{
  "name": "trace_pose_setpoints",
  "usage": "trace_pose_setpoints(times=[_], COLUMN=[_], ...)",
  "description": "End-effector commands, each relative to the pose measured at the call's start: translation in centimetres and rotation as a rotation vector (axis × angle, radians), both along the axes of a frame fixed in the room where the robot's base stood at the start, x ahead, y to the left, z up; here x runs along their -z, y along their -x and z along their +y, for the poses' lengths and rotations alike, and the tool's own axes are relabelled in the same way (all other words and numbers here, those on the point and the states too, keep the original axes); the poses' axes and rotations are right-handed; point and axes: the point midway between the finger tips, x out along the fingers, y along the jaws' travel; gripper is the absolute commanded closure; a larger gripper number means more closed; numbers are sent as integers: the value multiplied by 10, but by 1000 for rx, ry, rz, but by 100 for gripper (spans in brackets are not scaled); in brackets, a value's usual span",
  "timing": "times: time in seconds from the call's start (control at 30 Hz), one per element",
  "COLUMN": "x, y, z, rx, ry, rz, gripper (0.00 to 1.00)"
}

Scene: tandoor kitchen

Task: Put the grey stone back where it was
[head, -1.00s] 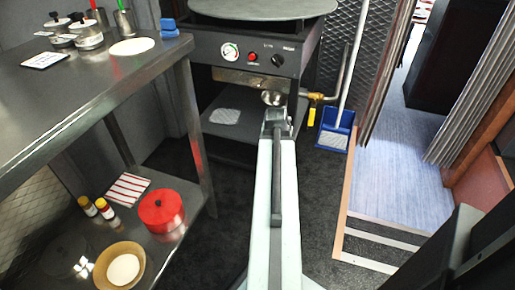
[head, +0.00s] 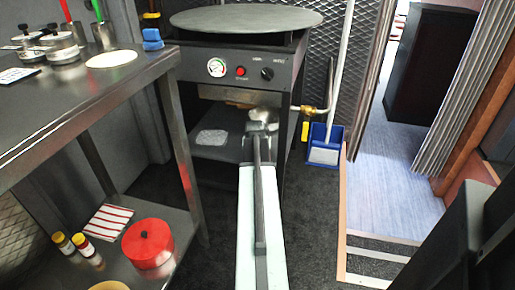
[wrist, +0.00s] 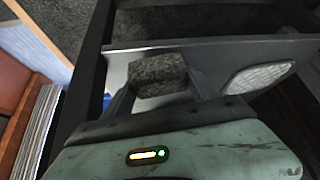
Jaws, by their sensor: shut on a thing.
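A dark grey speckled stone (wrist: 158,75) sits between the two fingers of my gripper (wrist: 160,88) in the wrist view. My gripper is shut on it. In the head view my gripper (head: 262,122) is in front of the griddle stand (head: 238,75), near its lower shelf (head: 234,153); the stone cannot be made out there. The wrist view shows the grey shelf surface (wrist: 220,52) beyond the stone. I cannot tell whether the stone touches it.
A pale flat patterned item (head: 211,137) lies on the lower shelf, left of my gripper; the wrist view shows it right (wrist: 258,77). A steel table (head: 100,85) stands close on the left. A blue dustpan (head: 325,145) and gas valve (head: 310,109) are right.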

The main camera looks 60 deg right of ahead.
Motion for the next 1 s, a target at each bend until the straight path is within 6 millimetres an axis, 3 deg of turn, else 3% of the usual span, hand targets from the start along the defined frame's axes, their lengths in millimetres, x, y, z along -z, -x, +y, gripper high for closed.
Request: trace_pose_setpoints(times=[0.03,0.1,0.23,0.47,0.6,0.73,1.0], x=[0,0,0,0,0,34,31], y=[-11,-20,-30,-33,-44,-41,-41], z=[-20,-35,-52,-58,-78,-72,-71], rx=[0,0,-1,-1,-1,-2,-3], ry=[0,0,0,0,0,0,0], rz=[0,0,-1,0,0,0,-1], gripper=[64,64,64,64,64,64,64])
